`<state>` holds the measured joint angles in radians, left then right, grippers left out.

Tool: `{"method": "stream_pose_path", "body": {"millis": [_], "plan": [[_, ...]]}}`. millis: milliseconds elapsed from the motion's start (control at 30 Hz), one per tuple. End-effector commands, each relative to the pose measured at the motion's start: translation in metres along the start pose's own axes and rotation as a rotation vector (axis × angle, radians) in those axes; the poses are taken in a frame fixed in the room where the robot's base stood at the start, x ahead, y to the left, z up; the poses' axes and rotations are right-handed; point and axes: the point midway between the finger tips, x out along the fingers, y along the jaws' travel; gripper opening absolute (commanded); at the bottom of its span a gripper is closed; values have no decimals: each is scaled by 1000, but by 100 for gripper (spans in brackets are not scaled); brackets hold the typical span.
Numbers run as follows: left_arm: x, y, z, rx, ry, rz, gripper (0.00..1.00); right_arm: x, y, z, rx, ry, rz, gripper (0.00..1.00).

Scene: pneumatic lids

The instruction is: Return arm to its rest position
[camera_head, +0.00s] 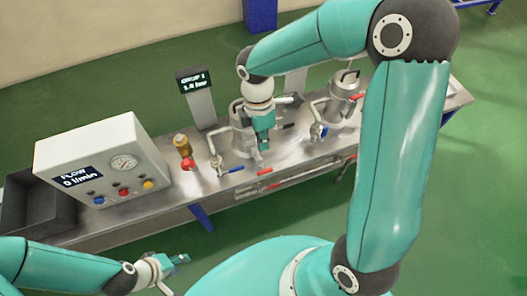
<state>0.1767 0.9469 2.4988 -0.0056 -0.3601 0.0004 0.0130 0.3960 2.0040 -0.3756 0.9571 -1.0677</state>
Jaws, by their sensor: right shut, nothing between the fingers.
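My right arm reaches over from the right, and its gripper (263,146) points down in front of the left metal pot (240,142). That gripper is shut and holds nothing. It hides part of the pot, and I cannot tell whether it touches it. My left gripper (181,259) is low at the left, off the front of the bench and apart from everything on it. It is too small to tell whether it is open.
The steel bench (200,182) carries a control box (105,160) with gauge and buttons, a brass valve part (182,146), a display post (199,100) and a second pot (344,92) with a lid handle. Blue and red valve levers stick out in front. Green floor surrounds the bench.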

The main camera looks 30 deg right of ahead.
Motion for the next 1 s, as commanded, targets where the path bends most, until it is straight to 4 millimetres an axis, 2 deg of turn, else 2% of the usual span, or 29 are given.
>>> {"method": "stream_pose_path", "body": {"millis": [33,200,367,467,567,667,800,900,1000], "plan": [[-1,0,0,0,0,0,40,-9,0,0,0,1,4,0],[-2,1,0,0,0,0,40,-22,-1,0,-1,0,1,0],[-3,1,0,0,0,0,40,-24,-1,-2,1,2,0,0],[-6,2,0,0,0,0,40,-15,-1,-7,35,19,-4,0],[-13,5,0,0,0,0,40,6,-3,-20,126,66,-13,0],[-24,8,0,0,0,0,40,38,-9,-40,292,138,-31,0],[-40,14,0,0,0,0,40,89,-29,-68,626,248,-77,0],[-51,18,0,0,0,0,40,118,-48,-80,890,308,-110,0],[-59,21,0,0,0,0,40,139,-66,-85,1128,346,-132,0]]}}
